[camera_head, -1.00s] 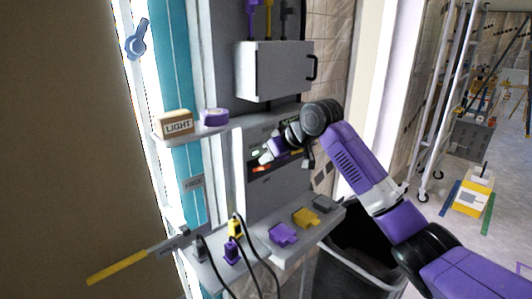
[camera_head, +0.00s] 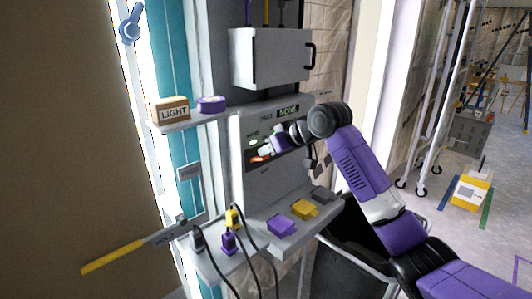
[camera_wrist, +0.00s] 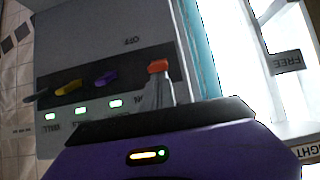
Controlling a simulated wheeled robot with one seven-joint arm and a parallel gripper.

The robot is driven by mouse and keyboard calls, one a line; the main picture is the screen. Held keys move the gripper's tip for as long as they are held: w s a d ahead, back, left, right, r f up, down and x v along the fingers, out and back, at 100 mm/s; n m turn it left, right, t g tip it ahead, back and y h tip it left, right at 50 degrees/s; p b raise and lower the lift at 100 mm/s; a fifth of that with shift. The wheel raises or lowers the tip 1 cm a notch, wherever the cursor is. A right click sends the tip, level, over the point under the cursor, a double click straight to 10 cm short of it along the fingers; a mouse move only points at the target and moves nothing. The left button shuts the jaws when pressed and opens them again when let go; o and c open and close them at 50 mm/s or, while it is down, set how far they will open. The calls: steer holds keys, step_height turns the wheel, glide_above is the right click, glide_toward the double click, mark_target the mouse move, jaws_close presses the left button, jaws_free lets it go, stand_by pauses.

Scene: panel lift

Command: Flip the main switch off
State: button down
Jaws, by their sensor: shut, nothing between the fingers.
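The control panel (camera_head: 262,185) stands upright on the grey column. A red switch (camera_head: 262,158) sits at the left end of its dark slot in the head view. In the wrist view, upside down, the red switch (camera_wrist: 158,66) is at the slot's right end, near an OFF label. Purple (camera_wrist: 106,78) and yellow (camera_wrist: 68,88) switches are beside it. My gripper (camera_head: 267,149) is shut and empty at the red switch. In the wrist view its grey fingertips (camera_wrist: 158,88) reach up to the red part; I cannot tell whether they touch.
A grey cabinet (camera_head: 272,58) with a black handle is above the panel. A shelf below holds purple (camera_head: 281,224) and yellow (camera_head: 304,209) blocks. Cables hang from plugs at lower left. A yellow-handled lever (camera_head: 112,256) sticks out left. A LIGHT box (camera_head: 171,109) sits on the upper ledge.

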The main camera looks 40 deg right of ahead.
steer(key=f+t+b, duration=0.1)
steer(key=t+b, duration=0.1)
steer(key=b, duration=0.2)
steer(key=s+f+t+b, duration=0.1)
steer(key=t+b, duration=0.1)
steer(key=b, duration=0.2)
steer(key=s+f+t+b, duration=0.1)
steer(key=b, duration=0.2)
steer(key=shift+f+t+b, duration=0.2)
steer(key=shift+t+b, duration=0.2)
steer(key=shift+w+r, duration=0.1)
